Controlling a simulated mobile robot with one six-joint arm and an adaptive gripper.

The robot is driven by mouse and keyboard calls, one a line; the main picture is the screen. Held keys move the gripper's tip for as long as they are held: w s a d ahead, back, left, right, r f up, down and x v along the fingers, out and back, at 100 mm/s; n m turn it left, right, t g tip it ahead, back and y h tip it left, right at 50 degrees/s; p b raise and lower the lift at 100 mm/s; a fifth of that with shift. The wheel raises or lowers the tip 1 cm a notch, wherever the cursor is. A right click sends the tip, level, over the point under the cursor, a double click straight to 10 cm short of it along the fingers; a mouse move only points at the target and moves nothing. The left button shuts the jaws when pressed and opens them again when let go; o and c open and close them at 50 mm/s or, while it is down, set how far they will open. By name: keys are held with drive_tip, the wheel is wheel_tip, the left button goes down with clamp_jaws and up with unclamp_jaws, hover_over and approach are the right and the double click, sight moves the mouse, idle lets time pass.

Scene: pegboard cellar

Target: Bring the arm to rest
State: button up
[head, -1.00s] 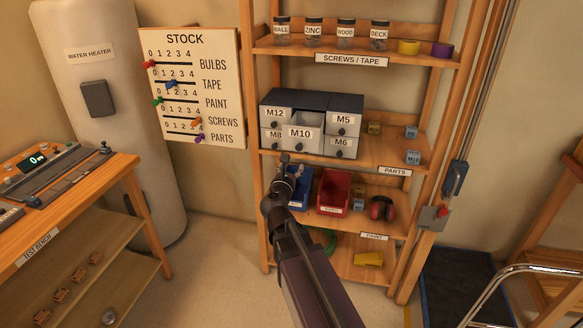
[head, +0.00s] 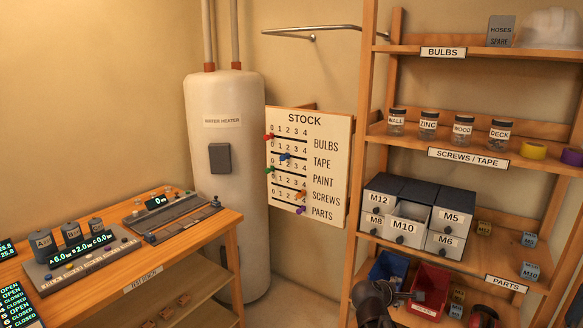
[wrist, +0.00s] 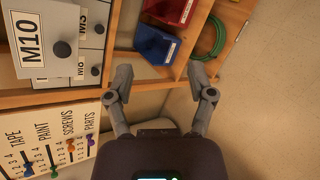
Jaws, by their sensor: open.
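My gripper (wrist: 160,80) is open and empty in the wrist view, its two fingers spread apart. It faces the wooden shelf unit, with the blue bin (wrist: 156,42) beyond the fingertips and apart from them. In the head view my gripper (head: 395,296) shows at the bottom edge, in front of the blue bin (head: 387,266) and beside the red bin (head: 430,285). Most of my arm is below the head view's frame.
The drawer cabinet (head: 417,217) stands on the shelf; its M10 drawer (head: 408,224) sticks out. The STOCK board (head: 308,160) hangs left of the shelf unit. The water heater (head: 226,170) and test bench (head: 120,253) stand further left. Open floor shows in the wrist view.

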drive_tip(key=s+a+f+m+g+y+p, duration=0.2)
drive_tip(key=s+a+m+g+y, duration=0.1)
drive_tip(key=s+a+m, duration=0.3)
drive_tip(key=s+a+f+m+g+y+p, duration=0.2)
drive_tip(key=s+a+m+g+y, duration=0.2)
drive_tip(key=s+a+m+y, duration=0.2)
drive_tip(key=shift+s+a+m+g+p, duration=0.3)
drive_tip(key=shift+a+m+p, duration=0.1)
drive_tip(key=shift+a+m, duration=0.5)
drive_tip(key=shift+w+d, duration=0.1)
drive_tip(key=shift+d, duration=0.05)
idle(0.4)
